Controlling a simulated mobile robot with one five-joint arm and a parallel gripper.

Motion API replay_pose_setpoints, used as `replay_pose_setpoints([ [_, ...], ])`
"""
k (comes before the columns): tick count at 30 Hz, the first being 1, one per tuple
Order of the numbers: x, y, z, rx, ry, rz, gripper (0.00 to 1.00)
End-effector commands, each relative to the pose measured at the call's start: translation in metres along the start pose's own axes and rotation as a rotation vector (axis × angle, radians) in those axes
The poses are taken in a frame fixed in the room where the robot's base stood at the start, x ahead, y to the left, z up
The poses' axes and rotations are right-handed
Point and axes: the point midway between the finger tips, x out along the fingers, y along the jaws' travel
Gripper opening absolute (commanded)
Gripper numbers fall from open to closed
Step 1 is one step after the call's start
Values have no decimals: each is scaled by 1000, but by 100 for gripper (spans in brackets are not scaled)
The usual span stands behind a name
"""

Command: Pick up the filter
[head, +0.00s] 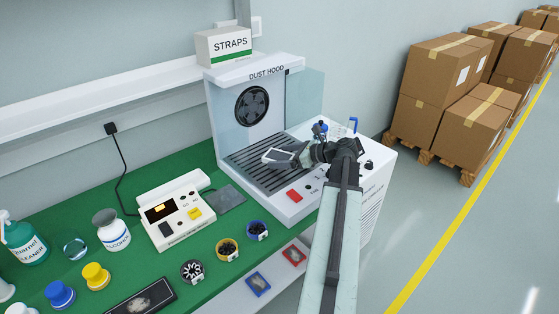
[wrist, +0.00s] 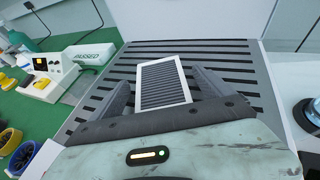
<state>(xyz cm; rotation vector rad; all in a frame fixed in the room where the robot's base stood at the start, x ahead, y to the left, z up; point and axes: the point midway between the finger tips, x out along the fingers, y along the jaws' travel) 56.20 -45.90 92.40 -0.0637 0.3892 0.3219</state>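The filter is a flat rectangular panel (wrist: 163,84) with a white frame and dark slats in the wrist view. It lies over the slotted grille of the dust hood. It also shows as a pale panel (head: 277,157) at the tip of my gripper in the head view. My gripper (wrist: 163,88) has its two fingers apart, one on each side of the panel. A narrow gap seems to show beside the right finger; contact on the left is hard to tell. In the head view my gripper (head: 290,154) reaches in low over the grille and partly hides the panel's near end.
The dust hood (head: 262,76) has a back wall with a fan and clear side panels. A red button (head: 294,195) and other controls sit along its front. A tester device (head: 173,221), bottles and several small cups stand on the green bench to the left.

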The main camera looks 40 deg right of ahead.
Motion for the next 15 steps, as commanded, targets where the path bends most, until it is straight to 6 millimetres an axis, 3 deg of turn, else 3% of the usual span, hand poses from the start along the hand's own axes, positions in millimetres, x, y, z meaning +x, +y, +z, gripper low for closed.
replay_pose_setpoints([
  [1,0,0,0,0,0,0,77],
  [6,-1,0,0,0,0,0,30],
  [8,-1,0,0,0,0,0,18],
  [15,-1,0,1,0,0,-1,17],
])
